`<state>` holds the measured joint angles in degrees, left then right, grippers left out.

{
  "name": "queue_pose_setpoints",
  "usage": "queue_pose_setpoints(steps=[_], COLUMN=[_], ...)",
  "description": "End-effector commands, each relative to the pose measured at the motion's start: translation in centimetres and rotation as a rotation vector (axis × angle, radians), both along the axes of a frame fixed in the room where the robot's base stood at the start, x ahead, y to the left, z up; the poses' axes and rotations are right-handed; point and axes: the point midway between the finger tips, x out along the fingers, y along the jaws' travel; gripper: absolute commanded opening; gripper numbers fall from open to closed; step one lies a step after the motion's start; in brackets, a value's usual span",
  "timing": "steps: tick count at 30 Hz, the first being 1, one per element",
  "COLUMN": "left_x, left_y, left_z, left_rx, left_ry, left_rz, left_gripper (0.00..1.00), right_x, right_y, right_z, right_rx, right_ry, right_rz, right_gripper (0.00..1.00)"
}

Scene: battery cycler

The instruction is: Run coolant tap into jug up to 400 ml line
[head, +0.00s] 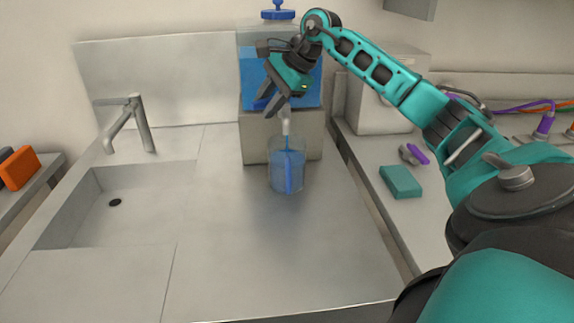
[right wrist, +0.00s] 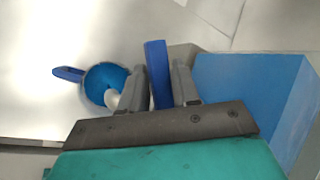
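The coolant tank (head: 253,66) is a clear box of blue liquid on a grey stand. Its pale tap spout (head: 286,127) points down over a clear jug (head: 273,177). The jug stands upright on the counter with blue liquid in it; its blue handle faces me. Graduation lines are too small to read. In the right wrist view, the jug's handle (right wrist: 68,74) and the spout (right wrist: 112,98) show left of my fingers. My right gripper (head: 268,106) is at the tap, its fingers close on both sides of the blue tap lever (right wrist: 157,70). My left gripper is out of view.
A sink basin (head: 140,205) with a faucet (head: 141,122) lies to the left. A teal block (head: 401,181) and a small purple-ended item (head: 414,154) lie on the right-hand bench. An orange block (head: 19,168) sits far left. The counter before the jug is clear.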

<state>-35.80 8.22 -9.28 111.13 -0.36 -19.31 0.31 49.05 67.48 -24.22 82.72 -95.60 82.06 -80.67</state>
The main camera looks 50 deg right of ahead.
Motion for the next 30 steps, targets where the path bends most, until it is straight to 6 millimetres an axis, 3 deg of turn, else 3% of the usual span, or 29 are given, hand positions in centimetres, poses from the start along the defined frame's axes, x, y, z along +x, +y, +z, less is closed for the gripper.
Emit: queue_pose_setpoints(steps=[8, 21, 30], left_x=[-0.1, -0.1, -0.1], left_y=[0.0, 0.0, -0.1], left_z=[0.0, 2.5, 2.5], left_rx=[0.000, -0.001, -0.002], left_ry=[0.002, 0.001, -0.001], left_rz=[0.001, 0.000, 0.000], left_gripper=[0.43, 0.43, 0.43], right_x=[0.0, 1.8, 2.0], right_y=[-0.1, -0.8, -1.0], right_z=[-0.2, 0.1, 0.0], right_rx=[-0.002, -0.003, 0.000], right_ry=[0.009, 0.005, -0.001], right_rz=[-0.016, -0.450, -0.512], right_gripper=[0.24, 0.24, 0.24])
